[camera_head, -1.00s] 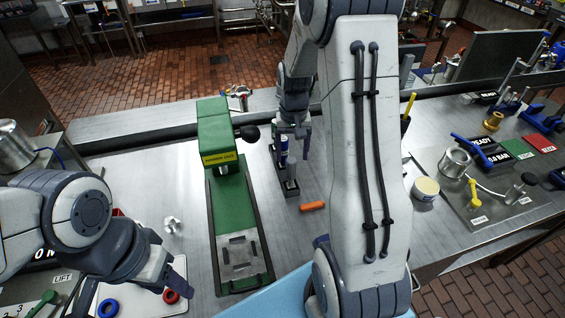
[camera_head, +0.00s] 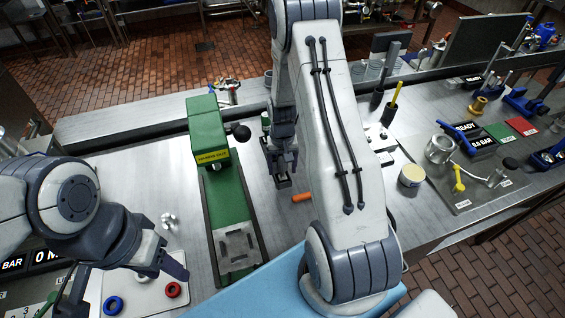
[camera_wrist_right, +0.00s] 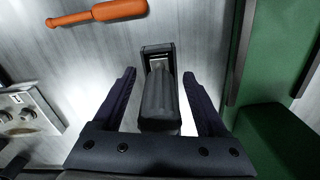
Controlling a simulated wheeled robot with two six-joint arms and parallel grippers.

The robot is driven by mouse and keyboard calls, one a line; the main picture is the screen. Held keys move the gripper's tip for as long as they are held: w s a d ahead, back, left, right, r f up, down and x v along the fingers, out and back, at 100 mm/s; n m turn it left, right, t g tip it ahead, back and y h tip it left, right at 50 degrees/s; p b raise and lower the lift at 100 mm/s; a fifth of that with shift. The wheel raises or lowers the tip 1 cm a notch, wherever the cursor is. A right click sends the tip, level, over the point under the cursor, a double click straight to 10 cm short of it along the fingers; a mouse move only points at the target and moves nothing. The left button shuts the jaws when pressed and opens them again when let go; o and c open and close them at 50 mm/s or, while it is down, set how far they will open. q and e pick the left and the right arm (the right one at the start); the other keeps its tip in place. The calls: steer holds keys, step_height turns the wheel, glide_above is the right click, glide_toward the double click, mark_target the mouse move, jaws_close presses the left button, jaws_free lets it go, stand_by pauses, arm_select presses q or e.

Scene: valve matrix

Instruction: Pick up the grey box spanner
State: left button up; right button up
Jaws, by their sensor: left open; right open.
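My right gripper (camera_wrist_right: 159,75) is open, with one finger on each side of this piece and gaps showing. In the head view my right gripper (camera_head: 281,158) is over the black holder beside the green press, and my forearm hides part of the bench. My left gripper (camera_head: 126,292) is open and empty at the lower left, above a pale board.
The green press (camera_head: 232,205) stands left of my right gripper. An orange-handled tool (camera_head: 301,197) lies close to the holder. A blue ring (camera_head: 113,306) and red ring (camera_head: 173,289) lie at lower left.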

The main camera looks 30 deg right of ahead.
steer(key=shift+f, duration=0.15)
jaws_close()
